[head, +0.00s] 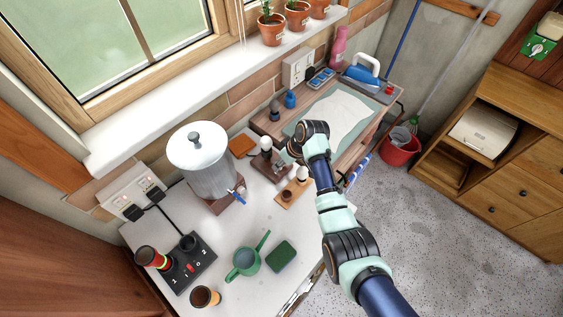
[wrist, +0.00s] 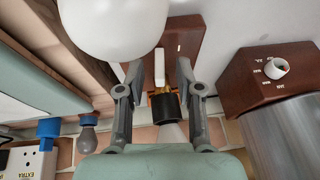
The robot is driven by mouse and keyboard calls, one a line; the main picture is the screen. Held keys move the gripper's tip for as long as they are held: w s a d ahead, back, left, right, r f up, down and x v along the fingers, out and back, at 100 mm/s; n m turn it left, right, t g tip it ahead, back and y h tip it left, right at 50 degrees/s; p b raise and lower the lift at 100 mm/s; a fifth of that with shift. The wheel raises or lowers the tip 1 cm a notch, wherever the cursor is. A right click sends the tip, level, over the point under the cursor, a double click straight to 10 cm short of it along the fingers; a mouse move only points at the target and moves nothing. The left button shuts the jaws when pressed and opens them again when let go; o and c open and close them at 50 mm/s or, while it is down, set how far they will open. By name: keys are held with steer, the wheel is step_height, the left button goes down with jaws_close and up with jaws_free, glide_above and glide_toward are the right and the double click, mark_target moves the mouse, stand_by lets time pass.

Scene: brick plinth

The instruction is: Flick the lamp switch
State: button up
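The lamp is a dark brown wooden base with an upright bulb (head: 266,143) on the worktop, next to the metal urn. In the wrist view its brown base (wrist: 187,42) carries a white lever (wrist: 158,68) and a black-and-brass bulb socket (wrist: 164,106). My gripper (wrist: 160,70) is open, its two fingers on either side of the white lever with gaps showing. I cannot tell how deep the lever sits between them. In the head view my arm hides most of the gripper.
The metal urn (head: 204,168) stands left of the lamp; its brown base with a knob (wrist: 281,67) is right in the wrist view. A green watering can (head: 246,260) and switch box (head: 190,263) are nearer.

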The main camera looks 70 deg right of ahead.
jaws_close()
steer(key=shift+a+r+h+p, duration=0.2)
steer(key=shift+a+h+p, duration=0.1)
steer(key=shift+p, duration=0.45)
steer(key=shift+w+a+g+h+p, duration=0.15)
steer(key=shift+g+h+p, duration=0.15)
steer(key=shift+h+p, duration=0.15)
steer(key=shift+f+n+h, duration=0.2)
steer(key=shift+n+h, duration=0.1)
steer(key=shift+h, duration=0.25)
jaws_free()
steer(key=v, duration=1.2)
steer(key=shift+w+a, duration=0.1)
